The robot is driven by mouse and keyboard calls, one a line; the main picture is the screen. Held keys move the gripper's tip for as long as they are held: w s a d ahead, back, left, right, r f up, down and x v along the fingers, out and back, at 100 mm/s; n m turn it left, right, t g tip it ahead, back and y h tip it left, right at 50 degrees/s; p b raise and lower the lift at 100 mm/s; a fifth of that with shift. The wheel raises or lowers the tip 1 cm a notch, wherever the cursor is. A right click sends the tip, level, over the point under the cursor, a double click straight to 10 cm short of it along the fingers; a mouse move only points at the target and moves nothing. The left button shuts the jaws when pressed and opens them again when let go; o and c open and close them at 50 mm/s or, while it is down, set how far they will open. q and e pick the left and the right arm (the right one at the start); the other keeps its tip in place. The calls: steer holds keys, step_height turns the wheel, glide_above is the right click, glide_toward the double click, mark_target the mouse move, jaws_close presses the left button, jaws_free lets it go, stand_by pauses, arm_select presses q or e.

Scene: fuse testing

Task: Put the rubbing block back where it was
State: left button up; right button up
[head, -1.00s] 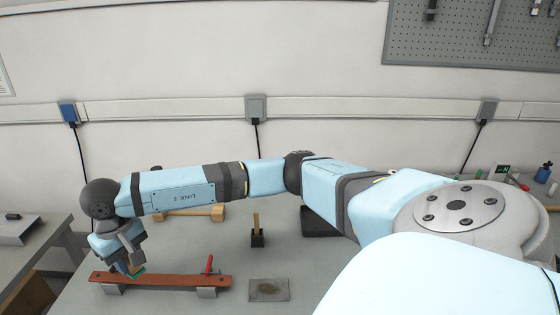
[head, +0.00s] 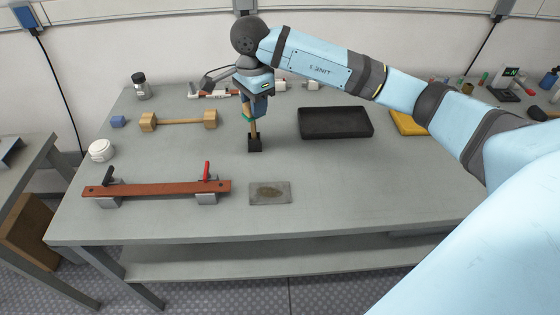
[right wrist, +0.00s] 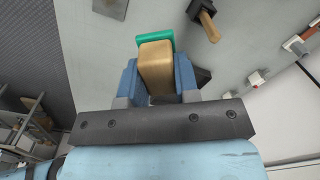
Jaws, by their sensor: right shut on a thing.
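The rubbing block is a wooden block with a green face. In the right wrist view the block (right wrist: 156,66) sits between the blue fingers of my right gripper (right wrist: 157,82), with its green face (right wrist: 160,42) at the far end. In the head view my right gripper (head: 254,108) is shut on it above the middle of the table, by a dark-based tool with an upright wooden handle (head: 255,145). The block is mostly hidden there; a bit of green (head: 246,115) shows. I cannot tell whether block and handle touch. My left gripper is out of view.
A red-brown strip (head: 155,189) lies clamped on supports at front left, beside a stained grey plate (head: 270,193). A black tray (head: 335,123) stands to the right, a wooden dumbbell-shaped piece (head: 180,121) to the left. The table's right front is clear.

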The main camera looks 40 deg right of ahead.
mark_target(279, 160)
steer(key=d+m+b, duration=0.3)
steer(key=d+m, duration=0.4)
steer(key=m, duration=0.9)
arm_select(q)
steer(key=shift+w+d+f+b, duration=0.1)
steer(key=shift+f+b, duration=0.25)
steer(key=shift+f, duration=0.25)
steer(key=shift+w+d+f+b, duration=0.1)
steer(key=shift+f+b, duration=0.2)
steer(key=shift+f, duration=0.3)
arm_select(e)
steer(key=f, duration=1.9)
steer(key=shift+s+a+f, duration=0.15)
steer(key=shift+s+f, duration=0.1)
steer(key=shift+f, duration=0.1)
steer(key=shift+f, duration=0.1)
steer(key=o, duration=0.9)
arm_select(q)
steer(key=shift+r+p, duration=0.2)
steer(key=shift+p, duration=0.25)
arm_select(e)
step_height(279, 160, up, 12)
